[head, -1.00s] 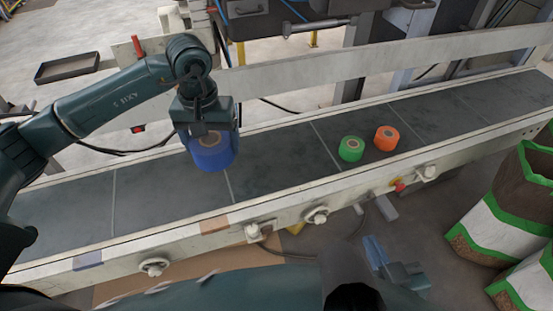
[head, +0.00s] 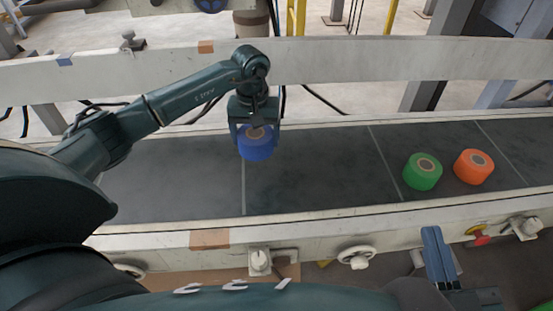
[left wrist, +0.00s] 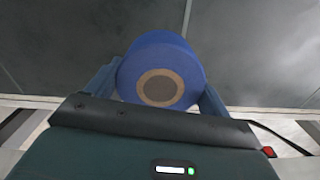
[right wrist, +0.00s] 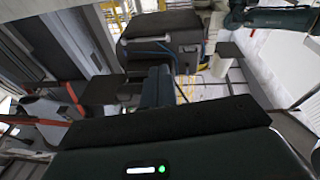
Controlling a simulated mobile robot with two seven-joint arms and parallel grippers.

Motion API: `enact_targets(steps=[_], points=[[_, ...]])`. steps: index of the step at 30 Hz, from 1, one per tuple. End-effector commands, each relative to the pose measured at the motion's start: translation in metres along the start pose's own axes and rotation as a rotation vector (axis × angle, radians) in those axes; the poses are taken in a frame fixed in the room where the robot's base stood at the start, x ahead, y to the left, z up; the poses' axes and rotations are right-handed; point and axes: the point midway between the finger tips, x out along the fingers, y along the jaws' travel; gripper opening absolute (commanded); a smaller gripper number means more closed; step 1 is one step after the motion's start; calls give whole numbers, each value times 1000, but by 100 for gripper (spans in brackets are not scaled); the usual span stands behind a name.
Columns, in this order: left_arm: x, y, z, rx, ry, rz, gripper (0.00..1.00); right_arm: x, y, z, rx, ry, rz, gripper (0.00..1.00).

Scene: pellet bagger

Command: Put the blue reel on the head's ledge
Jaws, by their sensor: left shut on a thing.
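The blue reel (head: 257,148) is held above the far side of the dark conveyor belt. My left gripper (head: 256,128) is shut on it, with one finger on each side. In the left wrist view the blue reel (left wrist: 165,58) sits between the fingers, its brown core facing the camera. My right gripper (head: 440,258) is low at the front right, before the conveyor, its blue fingers together and empty. In the right wrist view a dark boxy machine (right wrist: 165,40) and a flat dark plate (right wrist: 103,90) show; I cannot tell whether either is the head's ledge.
A green reel (head: 422,172) and an orange reel (head: 473,167) stand on the belt (head: 320,175) to the right. A pale rail (head: 340,62) runs behind the belt. Handwheels and a red knob (head: 478,233) line the front frame. The belt between the blue and green reels is clear.

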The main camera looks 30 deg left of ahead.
Motion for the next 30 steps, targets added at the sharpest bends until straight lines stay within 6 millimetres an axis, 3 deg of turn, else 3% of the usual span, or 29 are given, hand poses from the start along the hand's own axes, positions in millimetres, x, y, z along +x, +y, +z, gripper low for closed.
enact_targets(steps=[3, 14, 27, 28, 30], points=[[27, 0, 0, -2, -2, 1, 52, 0, -2, 4, 21, 11, -5, 0], [70, 0, 0, -1, -1, 1, 52, 2, -3, 3, 49, 42, -16, 0], [76, 0, -1, -1, 2, 1, 52, 2, -3, 0, 46, 60, -18, 0], [76, 0, 0, -1, 1, 1, 83, 3, -2, -2, 43, 66, -18, 0], [75, 0, 0, -1, 1, 1, 89, 4, -2, -4, 40, 72, -19, 0]])
